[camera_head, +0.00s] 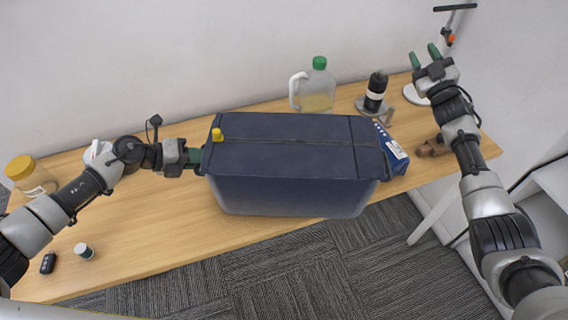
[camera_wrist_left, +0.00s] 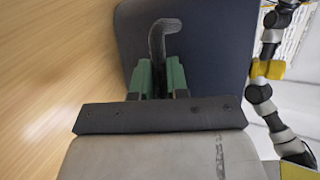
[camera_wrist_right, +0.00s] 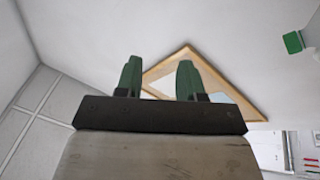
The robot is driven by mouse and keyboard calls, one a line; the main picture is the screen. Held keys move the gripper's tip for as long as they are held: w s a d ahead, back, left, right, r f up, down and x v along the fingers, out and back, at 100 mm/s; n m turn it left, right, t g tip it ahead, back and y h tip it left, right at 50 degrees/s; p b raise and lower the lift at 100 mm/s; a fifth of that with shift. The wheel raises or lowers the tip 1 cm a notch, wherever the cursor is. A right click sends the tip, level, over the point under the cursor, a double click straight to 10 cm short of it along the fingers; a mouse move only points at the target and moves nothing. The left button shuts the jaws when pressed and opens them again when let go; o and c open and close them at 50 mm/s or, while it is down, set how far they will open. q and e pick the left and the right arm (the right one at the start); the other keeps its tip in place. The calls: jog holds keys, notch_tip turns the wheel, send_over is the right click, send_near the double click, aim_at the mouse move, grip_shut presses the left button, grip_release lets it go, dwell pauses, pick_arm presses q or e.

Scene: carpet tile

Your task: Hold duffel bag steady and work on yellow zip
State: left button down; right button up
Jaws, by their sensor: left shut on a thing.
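The dark blue duffel bag (camera_head: 290,185) sits boxy and upright on the wooden table. A zip line runs along its top, and the yellow zip pull (camera_head: 217,134) is at the left end of that line. My left gripper (camera_head: 200,158) is at the bag's left end, shut on the dark handle loop (camera_wrist_left: 163,38) there. My right gripper (camera_head: 426,58) is raised at the back right, well away from the bag; its fingers (camera_wrist_right: 157,80) are apart with nothing between them.
A green-capped jug (camera_head: 317,92) and a black bottle (camera_head: 376,92) stand behind the bag. A blue carton (camera_head: 393,152) is at its right end. A yellow-lidded jar (camera_head: 30,175) and a small canister (camera_head: 84,251) are at left. The front left tabletop is mostly clear.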

jog(key=s+a+r+n+g+y, duration=0.1)
jog(key=a+r+n+g+y, duration=0.15)
jog(key=a+n+y, duration=0.45)
jog(key=s+a+r+n+g+y, duration=0.15)
jog(key=a+g, duration=0.25)
jog(key=a, duration=0.6)
jog(key=n+g+h, duration=0.7)
jog(key=n+g, duration=0.9)
jog(key=n, duration=0.1)
send_over(216, 130)
jog(key=f, duration=0.2)
jog(key=d+f, duration=0.1)
jog(key=f, duration=0.1)
jog(key=shift+f, duration=0.15)
jog(key=shift+s+a+f+n+t+h, duration=0.15)
jog(key=shift+f+t+h, duration=0.65)
jog(key=shift+f+h, duration=0.65)
jog(key=shift+w+a+f+t+h, duration=0.1)
jog(key=shift+a+f+t+h, duration=0.1)
jog(key=shift+f+t+h, duration=0.95)
jog(key=shift+s+a+f+n+t+h, duration=0.15)
jog(key=shift+f+t+h, duration=0.35)
jog(key=shift+f+h, duration=1.15)
jog(key=shift+r, duration=0.1)
jog(key=c, duration=0.6)
